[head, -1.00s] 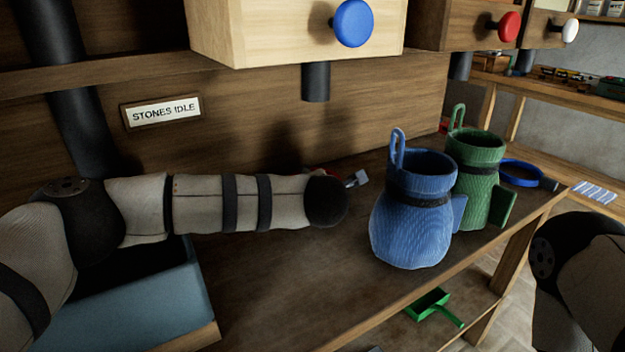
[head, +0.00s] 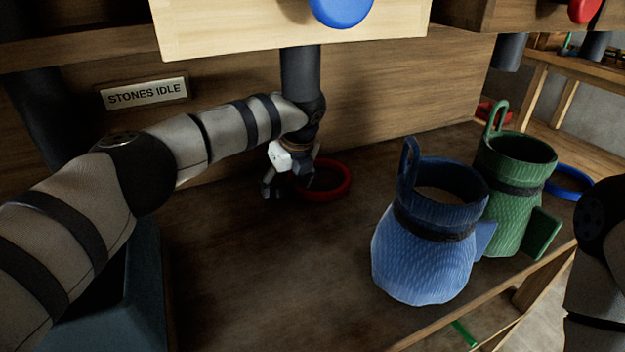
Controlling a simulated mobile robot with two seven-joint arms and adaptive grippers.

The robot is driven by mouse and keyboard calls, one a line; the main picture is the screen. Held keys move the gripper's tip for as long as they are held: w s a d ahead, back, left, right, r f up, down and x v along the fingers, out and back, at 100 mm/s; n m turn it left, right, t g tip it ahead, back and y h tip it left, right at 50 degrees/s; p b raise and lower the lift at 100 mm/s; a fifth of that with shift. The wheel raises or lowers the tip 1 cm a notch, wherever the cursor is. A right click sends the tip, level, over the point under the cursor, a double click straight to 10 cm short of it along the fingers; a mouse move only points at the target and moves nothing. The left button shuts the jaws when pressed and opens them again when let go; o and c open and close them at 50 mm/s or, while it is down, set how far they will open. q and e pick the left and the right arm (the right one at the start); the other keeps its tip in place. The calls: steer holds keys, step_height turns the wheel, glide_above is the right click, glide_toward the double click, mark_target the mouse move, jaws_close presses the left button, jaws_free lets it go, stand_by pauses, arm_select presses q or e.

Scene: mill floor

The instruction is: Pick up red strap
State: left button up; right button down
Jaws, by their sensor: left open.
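The red strap (head: 343,190) is a red ring lying on the wooden bench, below the black spout and near the back board. My left gripper (head: 276,193) is open and points down at the strap's left side. Its fingers overlap the strap's left edge in the picture, and part of that edge is hidden. I cannot tell whether they touch it. No strap is held. My right arm shows at the right edge, but its gripper is out of view.
A blue sack (head: 420,262) and a green sack (head: 512,212) stand on the bench to the right. A blue strap (head: 568,180) lies behind the green one. A chute box with a blue knob (head: 342,8) hangs above. The front middle of the bench is clear.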

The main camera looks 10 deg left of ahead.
arm_select(q)
steer(key=shift+w+f, duration=0.1)
steer(key=shift+f, duration=0.05)
steer(key=c, duration=1.4)
